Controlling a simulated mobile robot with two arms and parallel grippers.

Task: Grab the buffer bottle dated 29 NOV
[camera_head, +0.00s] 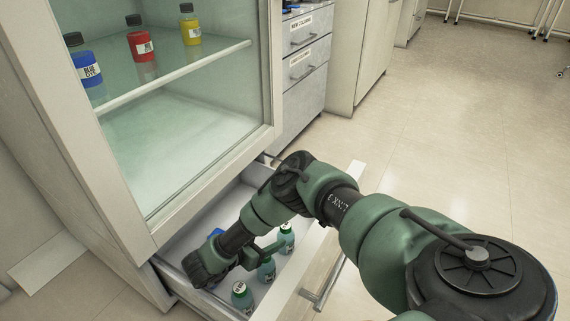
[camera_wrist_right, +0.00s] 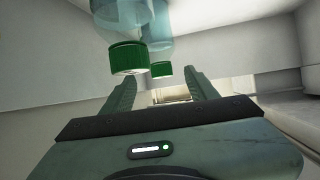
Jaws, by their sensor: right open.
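Several bottles with teal bodies and dark green caps stand upright in an open white drawer (camera_head: 302,262). The left gripper is out of view.
A glass-fronted cabinet (camera_head: 190,195) rises above the drawer. Its shelf (camera_head: 175,75) holds blue (camera_head: 87,68), red (camera_head: 141,45) and yellow (camera_head: 190,28) bottles. A blue item (camera_head: 215,233) lies partly hidden in the drawer. Drawer walls enclose the gripper; the floor at right is clear.

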